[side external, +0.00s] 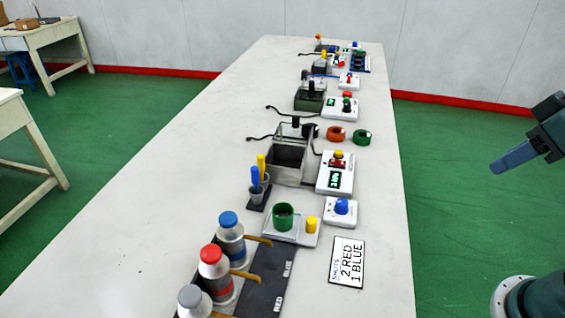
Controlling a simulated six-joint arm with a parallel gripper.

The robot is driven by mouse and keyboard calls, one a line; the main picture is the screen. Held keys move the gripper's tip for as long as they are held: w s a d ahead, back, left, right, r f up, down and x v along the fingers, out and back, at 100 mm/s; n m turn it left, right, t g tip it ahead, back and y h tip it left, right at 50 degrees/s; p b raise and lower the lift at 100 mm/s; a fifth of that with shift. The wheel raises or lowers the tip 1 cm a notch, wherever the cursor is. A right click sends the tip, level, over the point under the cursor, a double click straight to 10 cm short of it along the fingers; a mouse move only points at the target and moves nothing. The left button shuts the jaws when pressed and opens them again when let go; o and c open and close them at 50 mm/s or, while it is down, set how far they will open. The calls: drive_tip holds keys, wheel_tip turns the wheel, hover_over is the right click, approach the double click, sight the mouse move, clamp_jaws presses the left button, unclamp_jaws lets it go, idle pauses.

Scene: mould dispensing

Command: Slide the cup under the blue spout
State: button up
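A green cup (283,217) with a dark inside stands upright on a white plate (276,236) that also carries a yellow knob (311,225). The blue-capped bottle (230,232) stands at its lower left. This bottle's tan blue spout (258,240) points right, and its tip ends just on the near side of the cup, apart from it in the picture. The red-capped bottle (213,270) has a similar red spout (247,276). My gripper (512,157) is at the right edge, over the green floor and far from the cup. Its finger gap cannot be seen.
A dark board (274,275) marked RED and BLUE lies before the bottles. A grey-capped bottle (191,301) stands nearest. A card (347,262) reads 2 RED 1 BLUE. A blue-button box (341,211) and a grey open bin (289,160) stand beyond. The table's left side is clear.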

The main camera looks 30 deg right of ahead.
drive_tip(key=shift+o, duration=0.7)
drive_tip(key=n+g, duration=0.1)
drive_tip(key=g, duration=0.5)
hover_over(312, 220)
wheel_tip(312, 220, down, 10)
drive_tip(key=r, duration=0.1)
drive_tip(key=shift+f, duration=0.25)
wheel_tip(312, 220, down, 14)
drive_tip(key=shift+r, duration=0.1)
drive_tip(key=shift+c, duration=0.2)
clamp_jaws()
